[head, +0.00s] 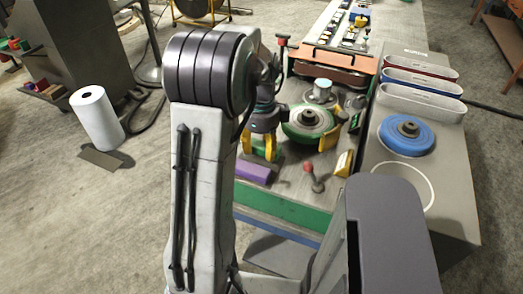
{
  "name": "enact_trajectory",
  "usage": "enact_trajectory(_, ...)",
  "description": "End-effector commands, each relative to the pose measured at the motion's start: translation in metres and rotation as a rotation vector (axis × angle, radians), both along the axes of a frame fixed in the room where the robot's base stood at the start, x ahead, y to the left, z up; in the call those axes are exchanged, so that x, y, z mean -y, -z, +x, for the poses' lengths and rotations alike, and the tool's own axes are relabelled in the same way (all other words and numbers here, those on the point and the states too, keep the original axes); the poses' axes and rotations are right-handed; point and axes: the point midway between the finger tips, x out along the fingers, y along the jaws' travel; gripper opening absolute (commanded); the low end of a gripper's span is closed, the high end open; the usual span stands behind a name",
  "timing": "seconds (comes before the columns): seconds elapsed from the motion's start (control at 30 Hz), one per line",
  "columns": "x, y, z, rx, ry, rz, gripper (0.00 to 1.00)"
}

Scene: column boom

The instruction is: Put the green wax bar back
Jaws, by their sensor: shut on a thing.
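My gripper (259,152) is at the left edge of the workbench, with its yellow fingers pointing down. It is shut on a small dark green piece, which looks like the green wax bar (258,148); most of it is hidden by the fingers. A purple bar (254,172) lies on the bench just below and in front of the gripper. I cannot tell whether the held bar touches anything below it.
A green-rimmed wheel (309,122), a red-knobbed lever (314,178) and a yellow block (344,163) are right of the gripper. A blue wheel (407,136) lies on the grey side table (455,185). A white roll (97,118) stands on the floor at left.

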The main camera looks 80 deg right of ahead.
Motion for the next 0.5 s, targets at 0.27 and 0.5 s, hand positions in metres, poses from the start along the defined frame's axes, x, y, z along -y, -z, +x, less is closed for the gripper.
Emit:
enact_trajectory(0.27, 0.000, 0.016, 0.000, 0.000, 0.000, -0.001, 0.17)
enact_trajectory(0.5, 0.000, 0.016, 0.000, 0.000, 0.000, -0.001, 0.17)
